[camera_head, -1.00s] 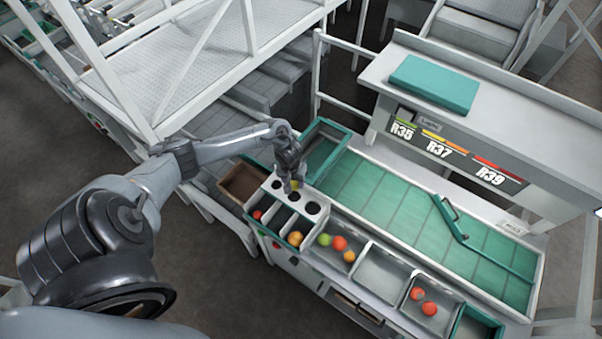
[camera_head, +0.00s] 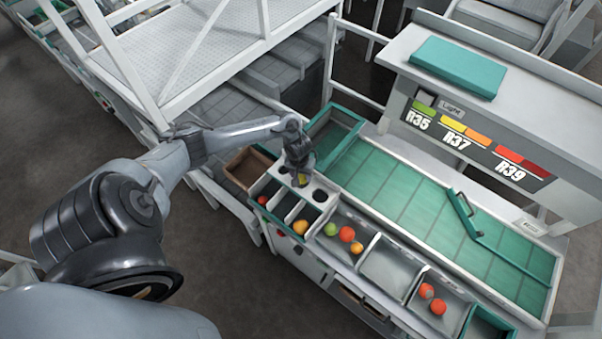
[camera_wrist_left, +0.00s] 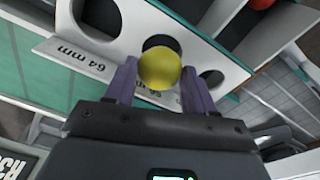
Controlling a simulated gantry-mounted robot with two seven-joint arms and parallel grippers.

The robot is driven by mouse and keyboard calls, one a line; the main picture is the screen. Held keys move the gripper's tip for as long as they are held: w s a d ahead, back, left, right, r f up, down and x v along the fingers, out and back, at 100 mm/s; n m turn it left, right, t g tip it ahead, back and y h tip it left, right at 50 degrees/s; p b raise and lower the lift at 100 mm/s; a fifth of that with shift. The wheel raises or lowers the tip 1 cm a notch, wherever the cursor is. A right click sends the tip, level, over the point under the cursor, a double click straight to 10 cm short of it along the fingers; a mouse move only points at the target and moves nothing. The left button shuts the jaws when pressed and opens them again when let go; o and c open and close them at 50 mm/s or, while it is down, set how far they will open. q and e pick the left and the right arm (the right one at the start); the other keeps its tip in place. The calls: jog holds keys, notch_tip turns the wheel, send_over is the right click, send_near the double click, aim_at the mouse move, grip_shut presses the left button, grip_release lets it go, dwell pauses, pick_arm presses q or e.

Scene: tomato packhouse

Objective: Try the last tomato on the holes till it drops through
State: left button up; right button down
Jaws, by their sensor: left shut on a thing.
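A yellow tomato (camera_head: 302,180) is held between the fingers of my left gripper (camera_head: 301,178). In the left wrist view the tomato (camera_wrist_left: 159,68) sits between the two purple fingertips (camera_wrist_left: 158,80), in front of the middle hole of the white sizing board (camera_wrist_left: 205,50). The larger hole (camera_wrist_left: 103,14), marked 64 mm, is at its left, and a smaller hole (camera_wrist_left: 211,78) is at its right. In the head view the board's middle hole is hidden behind tomato and gripper. Whether the tomato touches the rim cannot be told. My right gripper is out of view.
Below the board, narrow compartments hold a red tomato (camera_head: 262,200) and an orange one (camera_head: 300,227). A tray to the right holds green (camera_head: 330,229), red and orange tomatoes; another holds two red ones (camera_head: 437,307). A brown box (camera_head: 247,169) stands left.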

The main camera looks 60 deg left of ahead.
pick_arm(q)
jog(key=shift+f, duration=0.4)
jog(key=shift+p, duration=0.45)
dwell(0.3)
jog(key=o, duration=0.8)
jog(key=shift+o, duration=0.2)
dwell(0.8)
jog(key=shift+r, duration=0.15)
